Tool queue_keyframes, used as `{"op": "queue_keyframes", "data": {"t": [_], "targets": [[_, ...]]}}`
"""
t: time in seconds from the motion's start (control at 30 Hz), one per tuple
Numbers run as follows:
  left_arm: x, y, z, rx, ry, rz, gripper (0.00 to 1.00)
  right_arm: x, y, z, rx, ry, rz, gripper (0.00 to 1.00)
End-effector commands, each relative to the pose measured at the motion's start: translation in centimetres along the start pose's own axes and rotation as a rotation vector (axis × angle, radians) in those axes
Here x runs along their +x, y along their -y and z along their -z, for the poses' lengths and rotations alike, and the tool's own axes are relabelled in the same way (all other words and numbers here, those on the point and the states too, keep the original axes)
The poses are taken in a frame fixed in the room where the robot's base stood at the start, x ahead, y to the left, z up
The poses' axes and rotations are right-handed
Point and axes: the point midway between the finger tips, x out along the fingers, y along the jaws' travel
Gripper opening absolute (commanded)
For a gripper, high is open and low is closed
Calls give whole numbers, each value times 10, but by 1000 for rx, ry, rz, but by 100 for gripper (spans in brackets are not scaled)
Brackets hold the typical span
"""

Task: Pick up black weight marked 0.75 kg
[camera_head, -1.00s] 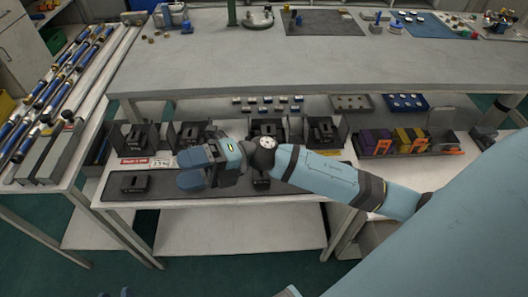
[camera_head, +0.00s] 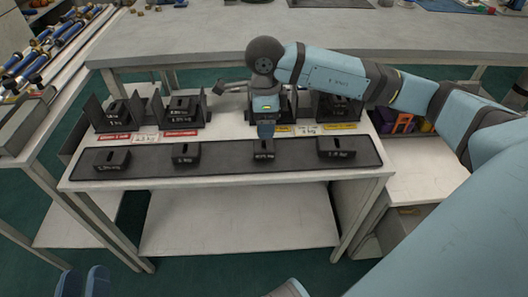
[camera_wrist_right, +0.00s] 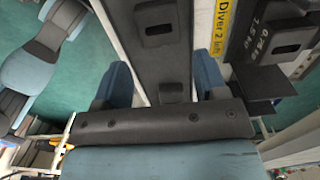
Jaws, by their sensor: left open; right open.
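Several black weights stand in a row on a dark mat (camera_head: 225,166). The third weight from the left (camera_head: 263,150) has small lettering that may read 0.75 kg. My right gripper (camera_head: 265,131) is open and empty, just above and behind that weight. In the right wrist view, a slotted black weight (camera_wrist_right: 158,30) lies beyond and between the open fingers (camera_wrist_right: 162,78), apart from them. Black weight pieces (camera_wrist_right: 270,42) marked 0.75 kg and 1.5 kg also show at the right there. My left gripper (camera_head: 84,283) is open and empty, low at the left.
Black holders with weights (camera_head: 181,110) stand behind the mat, with red, white and yellow labels in front. A yellow label (camera_wrist_right: 220,28) reads Diver 2 left. The upper bench top (camera_head: 190,45) overhangs behind. The lower shelf (camera_head: 235,222) is bare.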

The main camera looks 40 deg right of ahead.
Motion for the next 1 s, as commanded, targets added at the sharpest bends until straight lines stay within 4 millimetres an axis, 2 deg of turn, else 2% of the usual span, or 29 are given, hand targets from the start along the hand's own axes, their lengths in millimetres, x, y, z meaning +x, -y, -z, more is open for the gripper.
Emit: {"op": "queue_keyframes", "data": {"t": [0.03,0.1,0.33,0.47,0.7,0.93,0.97,1.0], "targets": [[0,-2,2,-3,-21,-9,43,13,-1,0,0,-1,-3,66],[1,-4,7,-7,-47,-18,43,23,0,0,0,0,-2,66],[1,-8,13,-14,-80,-33,43,37,-1,-1,-1,2,-1,66],[1,-8,8,-18,-76,-37,43,50,-1,-1,-1,2,-2,66],[2,-6,-9,-22,-14,-43,43,84,-1,-2,0,2,-2,66],[2,-6,-10,-22,-5,-43,43,86,-1,-2,-1,3,-2,66],[2,-6,-10,-22,-5,-43,43,86,-1,-2,-1,3,-2,64],[2,-6,-10,-22,-5,-43,43,86,-1,-2,-1,3,-2,54]]}}
